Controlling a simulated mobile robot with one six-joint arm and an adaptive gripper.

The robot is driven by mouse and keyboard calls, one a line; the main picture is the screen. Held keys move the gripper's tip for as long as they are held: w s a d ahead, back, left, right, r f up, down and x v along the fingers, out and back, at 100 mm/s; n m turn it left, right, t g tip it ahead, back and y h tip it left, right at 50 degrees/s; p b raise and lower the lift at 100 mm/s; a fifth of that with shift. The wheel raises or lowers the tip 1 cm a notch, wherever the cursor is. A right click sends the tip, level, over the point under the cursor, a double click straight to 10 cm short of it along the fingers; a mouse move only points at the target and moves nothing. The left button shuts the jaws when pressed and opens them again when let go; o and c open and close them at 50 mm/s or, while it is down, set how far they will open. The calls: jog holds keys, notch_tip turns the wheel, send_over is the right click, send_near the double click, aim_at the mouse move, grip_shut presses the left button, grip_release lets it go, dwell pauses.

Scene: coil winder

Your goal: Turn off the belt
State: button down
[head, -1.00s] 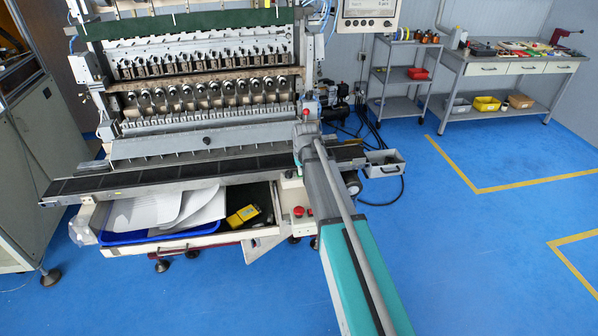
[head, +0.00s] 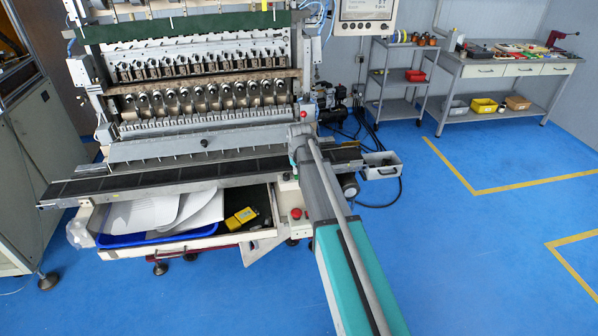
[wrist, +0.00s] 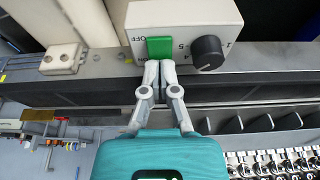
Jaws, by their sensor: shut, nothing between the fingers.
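The belt (head: 150,188) is a long dark conveyor along the front of the coil winder. In the wrist view a light control box (wrist: 185,20) carries a green switch (wrist: 160,48) and a black round knob (wrist: 208,53). In the head view my arm hides the gripper and the control box.
The coil winder (head: 205,95) stands behind the belt. A red button (head: 296,213) sits on its front, left of my arm. An open drawer with a blue tray (head: 150,238) lies below the belt. A grey bin (head: 380,172) is at right. The blue floor at right is clear.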

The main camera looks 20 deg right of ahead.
jog(key=shift+r, duration=0.1)
dwell(0.4)
jog(key=p+v, duration=0.4)
jog(key=shift+w+r, duration=0.1)
jog(key=shift+w, duration=0.05)
jog(key=s+r+p, duration=0.5)
jog(key=r+p, duration=0.3)
jog(key=shift+s+a, duration=0.15)
jog(key=shift+s, duration=0.25)
jog(key=shift+f, duration=0.1)
dwell(0.3)
jog(key=s+a+f+g+b, duration=0.1)
jog(key=s+a+f+b, duration=0.1)
jog(key=s, duration=0.8)
jog(key=s+a+f+g+b, duration=0.2)
jog(key=s+a+f, duration=0.1)
jog(key=s, duration=0.8)
jog(key=shift+n, duration=0.4)
jog(key=shift+s+a, duration=0.1)
jog(key=shift+s, duration=0.05)
